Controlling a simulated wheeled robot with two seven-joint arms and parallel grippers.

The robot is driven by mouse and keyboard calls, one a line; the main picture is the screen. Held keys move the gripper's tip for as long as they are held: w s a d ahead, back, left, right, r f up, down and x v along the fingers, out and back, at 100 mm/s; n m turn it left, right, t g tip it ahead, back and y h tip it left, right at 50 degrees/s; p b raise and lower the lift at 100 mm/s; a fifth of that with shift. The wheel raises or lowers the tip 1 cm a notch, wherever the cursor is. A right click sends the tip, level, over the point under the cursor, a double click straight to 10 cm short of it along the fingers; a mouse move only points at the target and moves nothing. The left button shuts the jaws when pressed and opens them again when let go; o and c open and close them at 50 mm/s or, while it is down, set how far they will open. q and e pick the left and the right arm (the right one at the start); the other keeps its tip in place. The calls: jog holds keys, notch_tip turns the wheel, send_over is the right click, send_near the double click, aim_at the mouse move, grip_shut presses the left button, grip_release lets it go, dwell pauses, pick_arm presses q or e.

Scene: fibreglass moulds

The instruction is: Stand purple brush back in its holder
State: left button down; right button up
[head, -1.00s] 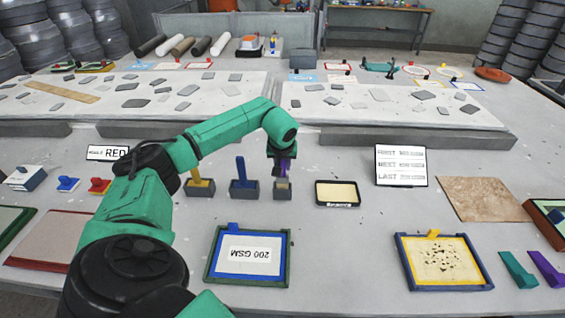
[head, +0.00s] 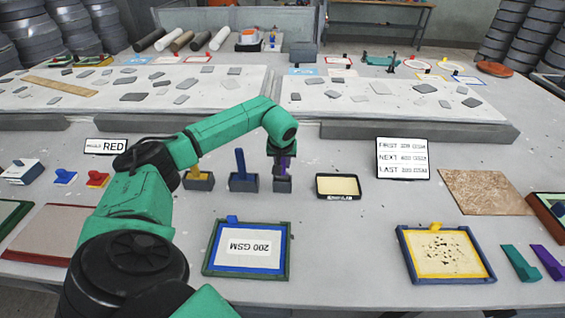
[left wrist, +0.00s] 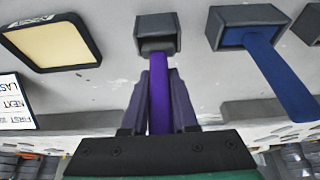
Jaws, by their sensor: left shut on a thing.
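My left gripper (head: 283,157) is shut on the upright purple brush (head: 283,168), gripping its handle above the rightmost of three small dark holders (head: 283,185). In the left wrist view the gripper's two fingers (left wrist: 160,88) lie on either side of the purple handle (left wrist: 160,100). The handle runs to the open mouth of the holder (left wrist: 156,24), and the lower end of the brush appears to be inside it. The bristles are hidden. My right gripper is not in view.
A blue brush (head: 240,162) and a yellow brush (head: 195,172) stand in holders to the left. A black-rimmed tray (head: 338,196) is close on the right. A framed 200 GSM mould (head: 248,276) lies in front. A white sign (head: 402,158) stands further right.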

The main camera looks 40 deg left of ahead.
pick_arm(q)
jog(key=c, duration=0.6)
grip_release()
jog(key=shift+r, duration=0.1)
jog(key=b+v, duration=0.2)
jog(key=v, duration=1.2)
jog(key=shift+r, duration=0.2)
jog(key=shift+s+d, duration=0.1)
